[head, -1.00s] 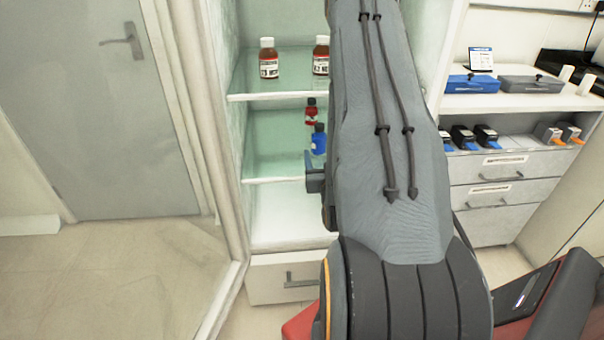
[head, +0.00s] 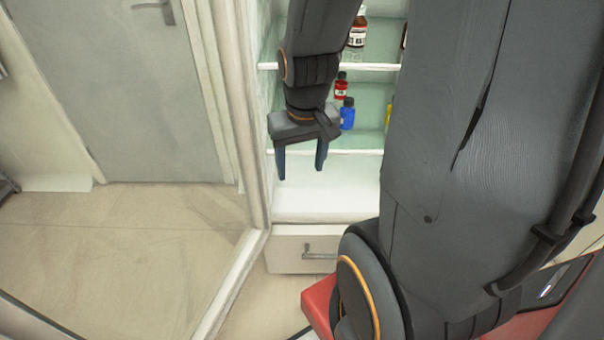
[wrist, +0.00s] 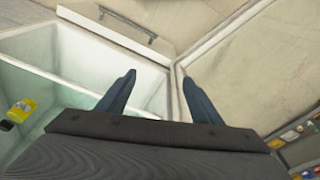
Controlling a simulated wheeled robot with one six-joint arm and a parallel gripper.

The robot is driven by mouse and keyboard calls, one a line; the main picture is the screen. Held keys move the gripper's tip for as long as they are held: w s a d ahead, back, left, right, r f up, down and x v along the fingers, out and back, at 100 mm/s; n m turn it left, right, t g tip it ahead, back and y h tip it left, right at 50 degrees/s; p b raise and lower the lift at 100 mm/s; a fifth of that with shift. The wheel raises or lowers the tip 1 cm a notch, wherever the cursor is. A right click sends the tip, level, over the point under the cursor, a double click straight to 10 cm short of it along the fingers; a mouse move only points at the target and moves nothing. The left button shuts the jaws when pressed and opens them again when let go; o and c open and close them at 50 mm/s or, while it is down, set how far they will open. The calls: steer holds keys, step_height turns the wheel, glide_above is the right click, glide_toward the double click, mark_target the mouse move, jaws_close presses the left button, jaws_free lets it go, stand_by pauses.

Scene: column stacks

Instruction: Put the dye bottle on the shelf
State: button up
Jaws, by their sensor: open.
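Small dye bottles stand on the middle shelf (head: 345,152) of an open cabinet: a red one (head: 341,87), a blue one (head: 347,114) to its right, and a yellow one (head: 389,110) mostly hidden by my arm. I cannot tell which bottle the task means. The yellow bottle also shows in the wrist view (wrist: 22,110), at the left, with a dark cap. My gripper (head: 300,172) is open and empty, pointing down in front of the cabinet's left side. In the wrist view, nothing is between its fingers (wrist: 158,78).
A brown bottle (head: 357,32) with a white label stands on the upper shelf (head: 385,67). The cabinet's white bottom (head: 330,195) is bare where visible, above a drawer (head: 300,250). A glass door frame (head: 240,285) stands to the left. My arm hides the right side.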

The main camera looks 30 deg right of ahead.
steer(key=s+a+r+g, duration=0.2)
steer(key=s+a, duration=0.1)
steer(key=s, duration=0.2)
steer(key=shift+s+r+y, duration=0.3)
steer(key=shift+s+r, duration=0.05)
steer(key=shift+r, duration=0.05)
steer(key=shift+a, duration=0.1)
